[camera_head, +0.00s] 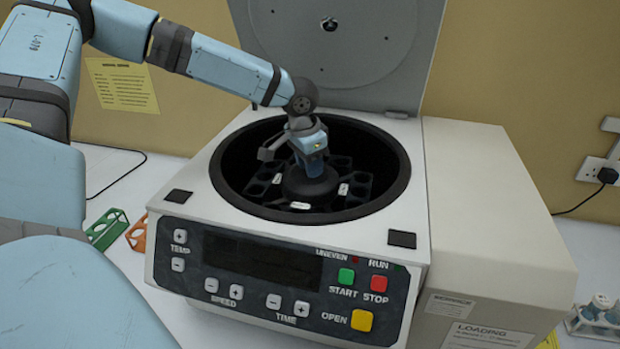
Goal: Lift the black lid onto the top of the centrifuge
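The centrifuge (200,218) stands open on the table, with its grey hinged cover (345,50) raised behind the bowl. Inside the black-rimmed bowl sits a dark rotor (345,205) with several slots and small white labels. My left gripper (311,172) reaches down into the bowl, directly over a dark round piece (308,187) at the rotor's middle. Its fingertips merge with that dark piece, so I cannot tell whether they are open or shut on it. I cannot tell whether this piece is the black lid; no separate black lid is plain to see. My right gripper is not in view.
A green tube rack (107,230) and an orange rack (137,233) stand left of the centrifuge. A rack with capped tubes (598,312) is at the lower right. The raised cover is close behind my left forearm. A wall socket (598,170) with a plug is at right.

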